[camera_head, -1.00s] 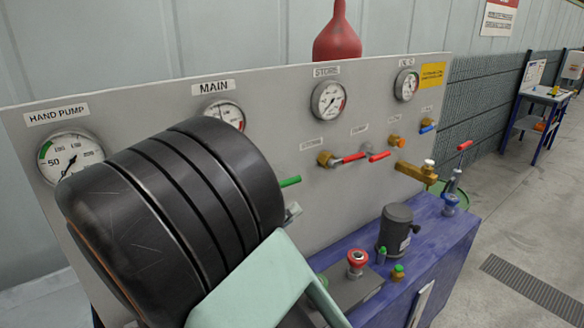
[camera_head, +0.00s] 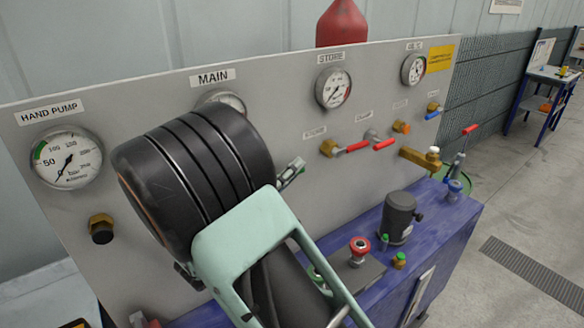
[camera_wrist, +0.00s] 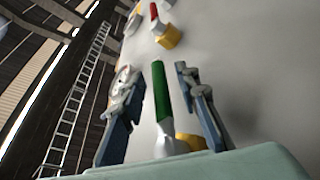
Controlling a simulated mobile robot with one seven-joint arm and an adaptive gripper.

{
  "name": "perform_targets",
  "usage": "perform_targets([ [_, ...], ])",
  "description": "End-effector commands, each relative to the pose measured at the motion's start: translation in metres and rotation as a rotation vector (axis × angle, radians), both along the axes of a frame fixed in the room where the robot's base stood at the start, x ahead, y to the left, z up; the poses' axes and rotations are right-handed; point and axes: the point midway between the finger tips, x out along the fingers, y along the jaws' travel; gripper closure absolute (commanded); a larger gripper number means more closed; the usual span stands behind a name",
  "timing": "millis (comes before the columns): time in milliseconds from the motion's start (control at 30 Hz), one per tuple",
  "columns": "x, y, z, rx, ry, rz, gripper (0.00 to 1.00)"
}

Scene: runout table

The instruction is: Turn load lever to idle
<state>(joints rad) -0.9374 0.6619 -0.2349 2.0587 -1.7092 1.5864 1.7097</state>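A lever with a green handle (camera_wrist: 162,95) and a pale metal neck stands out from the grey panel in the wrist view. In that view my gripper (camera_wrist: 154,72) is open, with one finger on each side of the green handle and gaps visible between. In the head view my gripper (camera_head: 291,172) is in front of the panel below the MAIN gauge (camera_head: 222,98), and my arm hides the green handle and any label by it. I cannot read which lever is marked load.
Two red-handled levers (camera_head: 357,146) (camera_head: 384,144) sit right of my gripper under the STORE gauge (camera_head: 333,88). A brass fitting (camera_head: 420,158) juts out farther right. A blue bench top (camera_head: 440,222) below carries a red knob (camera_head: 359,246) and a dark cylinder (camera_head: 398,218).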

Motion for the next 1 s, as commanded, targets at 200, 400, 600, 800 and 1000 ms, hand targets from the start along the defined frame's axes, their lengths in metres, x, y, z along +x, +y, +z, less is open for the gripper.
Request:
perform_targets([
  [200,0.0046,-0.0036,0.0012,0.0,0.0,0.001,0.71],
  [400,0.0044,-0.0035,0.001,0.0,0.0,0.0,0.76],
  [600,0.0043,-0.0035,0.001,0.0,0.0,0.0,0.98],
  [800,0.0042,-0.0034,0.0011,0.0,0.0,0.0,1.0],
  [1000,0.0042,-0.0034,0.0009,0.002,0.001,0.0,1.0],
])
